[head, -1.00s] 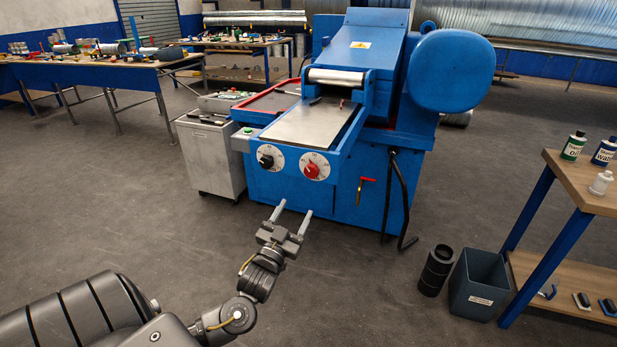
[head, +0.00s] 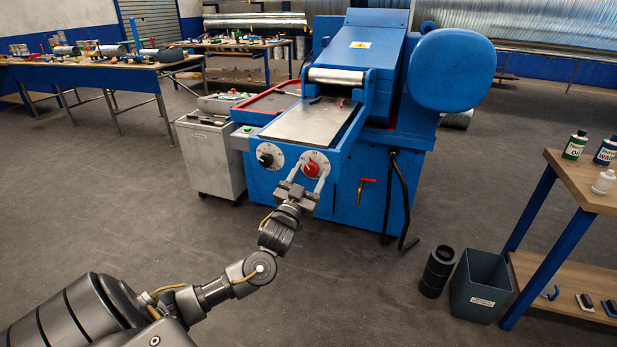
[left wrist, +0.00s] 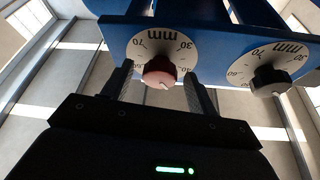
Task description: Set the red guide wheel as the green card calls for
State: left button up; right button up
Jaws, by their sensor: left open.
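The red guide wheel (head: 311,169) is a knob on a white dial (head: 318,156) on the front of the blue machine. In the left wrist view the red wheel (left wrist: 159,72) sits between the two fingers of my left gripper (left wrist: 160,82), with a gap on both sides. The dial (left wrist: 150,46) there shows "mm" and the numbers 70 and 30, upside down. My left gripper (head: 307,177) is open in front of the wheel in the head view. I cannot make out a green card. My right gripper is not in view.
A black knob (head: 265,160) on a second dial is left of the red wheel. A green button (head: 247,129) is further left. A grey cabinet (head: 210,160) stands left of the machine.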

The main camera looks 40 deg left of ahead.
pick_arm(q)
jog(key=shift+w+a+r, duration=0.1)
jog(key=shift+w, duration=0.1)
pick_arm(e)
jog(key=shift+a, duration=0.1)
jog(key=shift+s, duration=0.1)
pick_arm(q)
jog(key=c, duration=1)
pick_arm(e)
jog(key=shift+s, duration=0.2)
pick_arm(q)
jog(key=shift+n, duration=0.3)
jog(key=shift+n+y, duration=0.6)
jog(key=shift+n, duration=0.5)
jog(key=n+y, duration=0.1)
jog(key=n, duration=0.1)
jog(key=n+g+y+p, duration=0.1)
jog(key=shift+d+n, duration=0.2)
jog(key=shift+n, duration=0.2)
jog(key=shift+n+g+y, duration=0.3)
jog(key=shift+n+y, duration=0.1)
jog(key=shift+n, duration=0.5)
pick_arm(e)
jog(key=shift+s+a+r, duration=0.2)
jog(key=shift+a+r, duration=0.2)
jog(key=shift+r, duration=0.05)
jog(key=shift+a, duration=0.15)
